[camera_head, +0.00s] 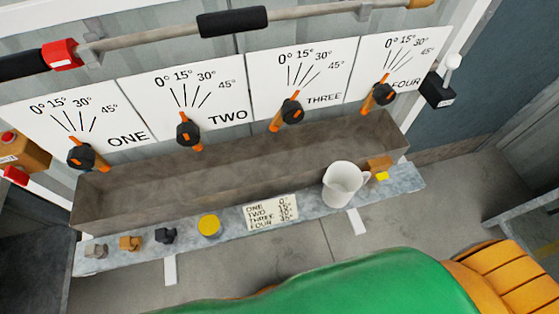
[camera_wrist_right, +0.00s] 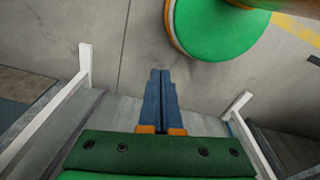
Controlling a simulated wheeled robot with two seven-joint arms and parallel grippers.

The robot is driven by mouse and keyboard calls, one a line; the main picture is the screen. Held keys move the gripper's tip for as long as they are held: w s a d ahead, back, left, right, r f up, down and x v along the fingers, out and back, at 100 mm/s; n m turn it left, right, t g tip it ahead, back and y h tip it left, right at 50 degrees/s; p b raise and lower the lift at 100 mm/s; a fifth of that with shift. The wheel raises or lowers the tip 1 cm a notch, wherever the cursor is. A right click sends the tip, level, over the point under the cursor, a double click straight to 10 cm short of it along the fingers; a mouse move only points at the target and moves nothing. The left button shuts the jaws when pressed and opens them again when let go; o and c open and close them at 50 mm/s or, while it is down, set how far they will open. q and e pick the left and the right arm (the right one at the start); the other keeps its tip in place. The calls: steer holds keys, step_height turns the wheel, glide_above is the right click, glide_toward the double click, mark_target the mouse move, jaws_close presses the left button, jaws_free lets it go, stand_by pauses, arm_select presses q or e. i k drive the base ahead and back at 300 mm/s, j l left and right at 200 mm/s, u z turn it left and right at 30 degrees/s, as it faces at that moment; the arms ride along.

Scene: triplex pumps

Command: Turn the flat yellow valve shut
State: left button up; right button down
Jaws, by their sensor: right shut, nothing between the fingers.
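A round yellow piece (camera_head: 209,225) sits on the grey ledge (camera_head: 290,222), left of a small printed card. A smaller yellow piece (camera_head: 381,176) sits at the ledge's right end, against an orange-brown block (camera_head: 379,163). I cannot tell from the picture which of them is the flat yellow valve, or how far it is turned. My right gripper (camera_wrist_right: 161,75) shows in the right wrist view, its blue fingers together and empty above the floor, touching nothing. In the head view neither gripper shows.
Behind the ledge is a long grey trough (camera_head: 245,165) below several black-and-orange dial valves, including dial ONE (camera_head: 81,157). A white jug (camera_head: 343,184) stands on the ledge, with small knobs such as the black one (camera_head: 166,235) at left. Floor lies in front.

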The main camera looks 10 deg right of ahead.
mark_target(381, 176)
steer(key=z, duration=1.65)
